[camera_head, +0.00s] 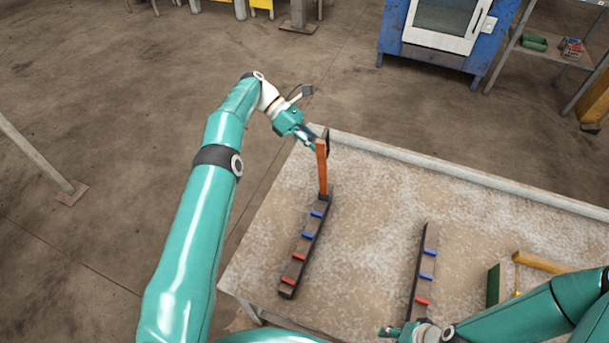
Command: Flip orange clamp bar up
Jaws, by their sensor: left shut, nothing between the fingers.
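The orange clamp bar (322,170) stands close to upright at the far end of the left dark rail (299,260). The rail lies on the table and carries blue and red pegs. My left gripper (316,140) is at the top of the bar, shut with nothing between its fingers. I cannot tell if it touches the bar. My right gripper (402,331) is low in the picture, at the near end of a second dark rail (424,268). Its fingers are too small and unclear to tell open from shut.
The speckled table (370,200) is bare between the two rails and has a raised far edge. A green block (493,285) and an orange-yellow bar (541,262) lie at the right, beside my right arm. A blue machine (447,40) and a shelf stand behind.

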